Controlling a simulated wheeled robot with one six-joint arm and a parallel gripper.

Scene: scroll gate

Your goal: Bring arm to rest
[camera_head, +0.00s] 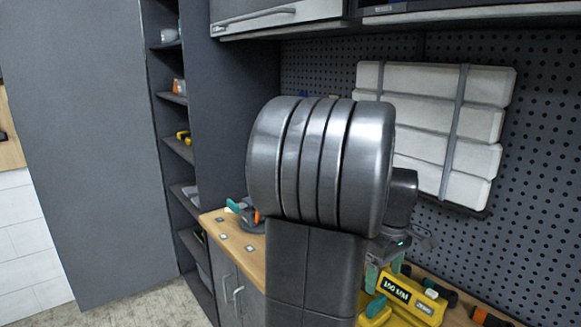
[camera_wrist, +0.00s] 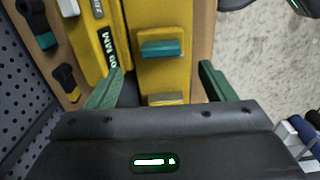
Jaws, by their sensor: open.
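My gripper (camera_wrist: 160,88) shows in the wrist view with its two green fingers spread wide apart. Nothing is held between them. It is above a yellow case or rack (camera_wrist: 158,20) on the workbench, with a teal block (camera_wrist: 162,49) and a tan block (camera_wrist: 166,99) on the yellow surface between the fingers. Whether the fingers touch anything cannot be told. In the head view, my dark arm fills the middle and hides part of the bench; the yellow thing (camera_head: 413,296) marked "100 MM" shows at the lower right, below the wrist.
The wooden bench top (camera_head: 232,243) runs along a pegboard wall (camera_head: 545,160) with a strapped white panel stack (camera_head: 430,120). A cabinet (camera_head: 275,17) hangs above. Open shelves (camera_head: 178,150) stand at the left. Dark-handled tools (camera_wrist: 66,80) lie beside the yellow case. Floor (camera_head: 150,305) is clear at lower left.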

